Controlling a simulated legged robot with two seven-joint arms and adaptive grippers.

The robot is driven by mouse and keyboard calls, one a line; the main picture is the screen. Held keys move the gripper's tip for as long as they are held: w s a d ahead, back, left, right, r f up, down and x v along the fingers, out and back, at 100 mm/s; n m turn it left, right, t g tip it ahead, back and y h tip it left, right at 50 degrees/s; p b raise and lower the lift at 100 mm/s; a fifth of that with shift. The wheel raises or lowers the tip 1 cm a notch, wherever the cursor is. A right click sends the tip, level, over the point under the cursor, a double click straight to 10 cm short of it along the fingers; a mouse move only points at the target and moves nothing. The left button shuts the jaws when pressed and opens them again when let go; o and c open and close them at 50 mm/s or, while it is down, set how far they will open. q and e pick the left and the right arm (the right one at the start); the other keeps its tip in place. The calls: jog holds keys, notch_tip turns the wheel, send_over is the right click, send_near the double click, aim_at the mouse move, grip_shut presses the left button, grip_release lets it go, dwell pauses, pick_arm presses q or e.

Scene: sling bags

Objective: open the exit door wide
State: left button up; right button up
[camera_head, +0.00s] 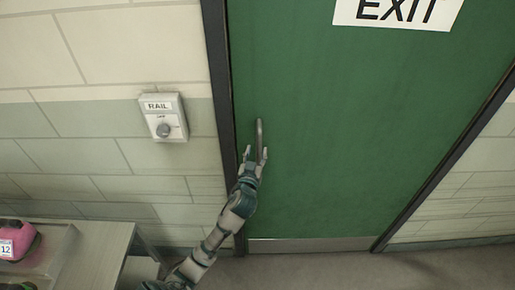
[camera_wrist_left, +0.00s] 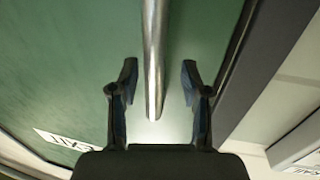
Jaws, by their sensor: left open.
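The green exit door (camera_head: 340,140) stands shut in its dark frame in the head view, with a white EXIT sign (camera_head: 398,12) near the top. A vertical metal bar handle (camera_head: 259,141) is on its left side. My left gripper (camera_head: 256,154) is at the lower part of the handle. In the left wrist view, the open fingers of my left gripper (camera_wrist_left: 159,85) stand on either side of the handle (camera_wrist_left: 154,60), with gaps on both sides. The EXIT sign (camera_wrist_left: 66,141) shows at lower left there. My right gripper is in neither view.
A grey RAIL switch box (camera_head: 163,118) with a knob is on the block wall left of the door. A grey table (camera_head: 98,255) with a pink bag (camera_head: 18,240) in a tray stands at lower left. The floor (camera_head: 330,268) before the door is clear.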

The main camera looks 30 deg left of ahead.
pick_arm(q)
jog(key=shift+w, duration=1.2)
jog(key=shift+r, duration=0.1)
jog(key=shift+a, duration=0.15)
grip_shut()
